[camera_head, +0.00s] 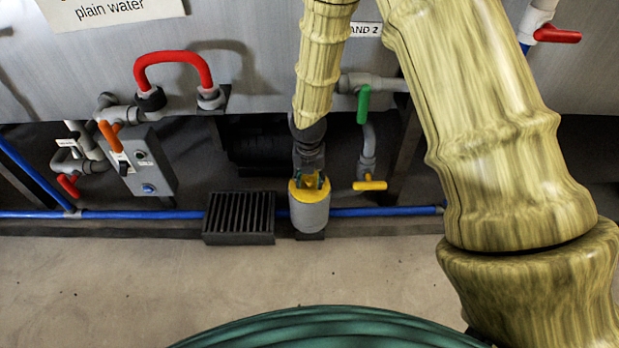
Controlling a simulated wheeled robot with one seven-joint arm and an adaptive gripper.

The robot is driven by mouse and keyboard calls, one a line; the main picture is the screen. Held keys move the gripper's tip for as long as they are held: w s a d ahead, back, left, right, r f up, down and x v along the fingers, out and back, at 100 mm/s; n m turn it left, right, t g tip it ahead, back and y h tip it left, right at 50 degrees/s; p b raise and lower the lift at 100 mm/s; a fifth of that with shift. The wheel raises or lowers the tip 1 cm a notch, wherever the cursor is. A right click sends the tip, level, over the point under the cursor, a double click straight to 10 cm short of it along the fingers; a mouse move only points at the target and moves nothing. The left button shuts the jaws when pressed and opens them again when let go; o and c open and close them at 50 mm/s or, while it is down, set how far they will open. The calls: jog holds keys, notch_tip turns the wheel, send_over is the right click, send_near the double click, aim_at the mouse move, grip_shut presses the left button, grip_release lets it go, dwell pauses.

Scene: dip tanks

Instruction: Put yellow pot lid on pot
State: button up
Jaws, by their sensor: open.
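A grey, round pot (311,216) stands upright on the floor below the tank. The yellow lid (298,194) is at the top of the pot, level with its rim. I cannot tell whether it is fully seated. My gripper (310,184) points down from above, with its fingers just over the lid, around its raised yellow middle part. The fingers are open. They and the dark gripper body hide part of the lid's far side.
A black slatted box (239,218) stands close left of the pot. A blue pipe (150,214) runs behind both. A yellow valve handle (370,185) is close right, below a green handle (363,104). A grey switch box (142,165) is further left. The floor in front is clear.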

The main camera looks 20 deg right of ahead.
aim_at(309, 189)
notch_tip(309, 189, up, 12)
jog(key=s+p, duration=0.1)
jog(key=p, duration=0.4)
jog(key=shift+a+f, duration=0.15)
jog(key=shift+a, duration=0.15)
jog(key=s+f+m+g+y, duration=0.1)
jog(key=s+f+m, duration=0.9)
jog(key=s+m, duration=0.15)
jog(key=s+f+m+y, duration=0.1)
jog(key=s+f+m, duration=0.95)
jog(key=s, duration=0.25)
jog(key=s+d+f+m, duration=0.1)
jog(key=s+d+m, duration=0.1)
jog(key=s+m, duration=0.3)
jog(key=s+d+f+m+h, duration=0.1)
jog(key=s+d+m, duration=0.1)
jog(key=s+m, duration=0.3)
jog(key=shift+s+f, duration=0.35)
